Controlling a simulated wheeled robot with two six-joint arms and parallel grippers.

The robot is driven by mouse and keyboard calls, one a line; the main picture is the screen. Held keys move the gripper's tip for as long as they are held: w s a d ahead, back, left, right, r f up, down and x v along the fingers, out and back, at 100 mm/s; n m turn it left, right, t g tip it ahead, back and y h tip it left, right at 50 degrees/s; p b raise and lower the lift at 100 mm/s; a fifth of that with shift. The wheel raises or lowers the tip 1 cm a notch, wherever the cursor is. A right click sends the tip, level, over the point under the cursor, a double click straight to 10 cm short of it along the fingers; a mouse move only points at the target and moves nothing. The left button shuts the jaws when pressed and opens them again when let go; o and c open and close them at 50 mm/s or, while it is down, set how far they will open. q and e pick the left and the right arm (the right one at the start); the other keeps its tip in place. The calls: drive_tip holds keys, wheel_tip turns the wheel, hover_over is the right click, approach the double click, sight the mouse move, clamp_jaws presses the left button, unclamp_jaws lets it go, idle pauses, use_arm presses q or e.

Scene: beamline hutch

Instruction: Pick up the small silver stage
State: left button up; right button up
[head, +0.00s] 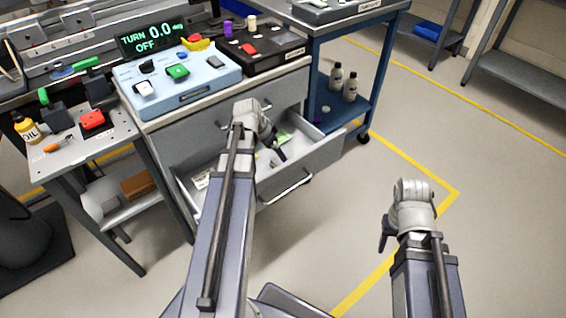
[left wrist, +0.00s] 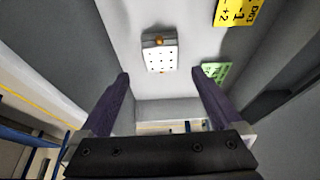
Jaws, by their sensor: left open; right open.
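The small silver stage (left wrist: 160,58) lies on the light floor of the open drawer in the left wrist view. It is a pale block with a grid of dark holes and orange knobs at its ends. My left gripper (left wrist: 161,92) is open, its two dark fingers spread either side of the line to the stage, with nothing between them. In the head view the left gripper (head: 279,152) reaches into the open drawer (head: 322,152), and I cannot make out the stage clearly there. My right gripper (head: 385,232) hangs over the floor at the right, away from the drawer.
A yellow card (left wrist: 238,12) and a green card (left wrist: 214,72) lie in the drawer near the stage. The drawer walls stand close around the left gripper. A control box (head: 180,80) sits on the bench above. The floor at right is clear.

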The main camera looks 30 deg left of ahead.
use_arm(q)
drive_tip(key=shift+b+x, duration=3.4)
drive_tip(key=shift+x, duration=0.45)
drive_tip(key=shift+s+a, duration=0.1)
clamp_jaws()
